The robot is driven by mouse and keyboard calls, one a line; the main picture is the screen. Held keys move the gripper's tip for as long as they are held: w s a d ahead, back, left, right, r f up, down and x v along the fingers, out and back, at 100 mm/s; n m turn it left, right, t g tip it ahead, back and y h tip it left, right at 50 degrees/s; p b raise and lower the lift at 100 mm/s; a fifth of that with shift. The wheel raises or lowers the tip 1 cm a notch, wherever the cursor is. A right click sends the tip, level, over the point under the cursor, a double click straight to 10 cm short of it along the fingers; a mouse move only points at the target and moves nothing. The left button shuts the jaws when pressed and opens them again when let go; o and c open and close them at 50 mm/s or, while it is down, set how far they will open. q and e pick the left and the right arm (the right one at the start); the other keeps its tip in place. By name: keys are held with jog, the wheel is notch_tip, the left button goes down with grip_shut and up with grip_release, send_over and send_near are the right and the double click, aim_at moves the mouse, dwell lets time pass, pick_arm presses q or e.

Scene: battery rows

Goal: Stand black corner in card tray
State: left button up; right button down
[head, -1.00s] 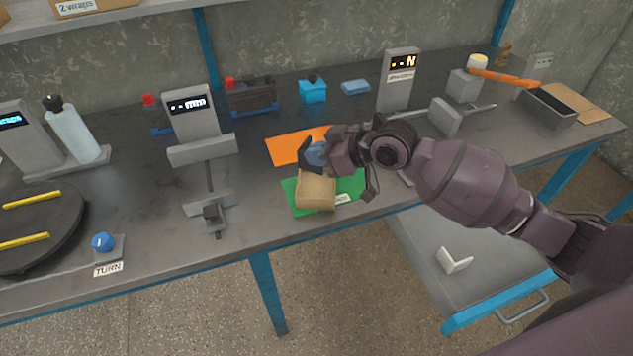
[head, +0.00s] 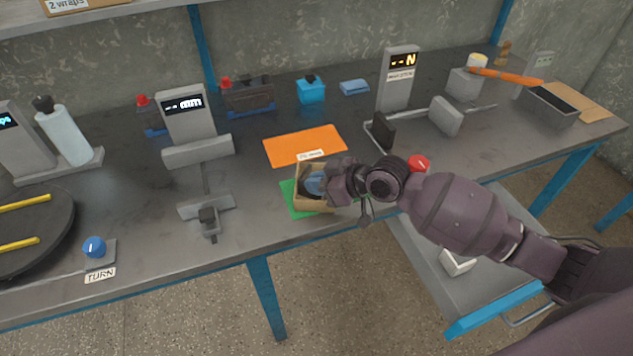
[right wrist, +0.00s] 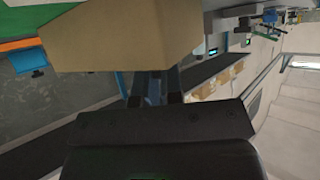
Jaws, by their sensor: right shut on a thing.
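The card tray (head: 313,202) is a small open brown box over the green mat (head: 287,197) in the head view. My right gripper (head: 318,182) reaches its opening from the right and is shut on it, with bluish fingers partly inside. In the right wrist view, the card tray (right wrist: 125,38) covers the ends of the right gripper's fingers (right wrist: 153,88). A dark upright plate (head: 380,131) stands beside the right gauge; I cannot tell whether it is the black corner. The inside of the tray is mostly hidden. My left gripper is out of view.
An orange mat (head: 300,143) lies bare behind the tray. Grey gauges (head: 188,113) (head: 398,75) stand at left and right, and a red button (head: 418,163) is by my arm. A white corner piece (head: 457,263) lies in the open drawer (head: 490,297) below.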

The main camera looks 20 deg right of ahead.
jog(key=shift+f, duration=0.1)
jog(key=shift+f, duration=0.1)
jog(key=c, duration=1.3)
grip_release()
jog(key=shift+o, duration=0.2)
jog(key=shift+r, duration=0.25)
jog(key=p+v, duration=0.1)
jog(key=v, duration=1.1)
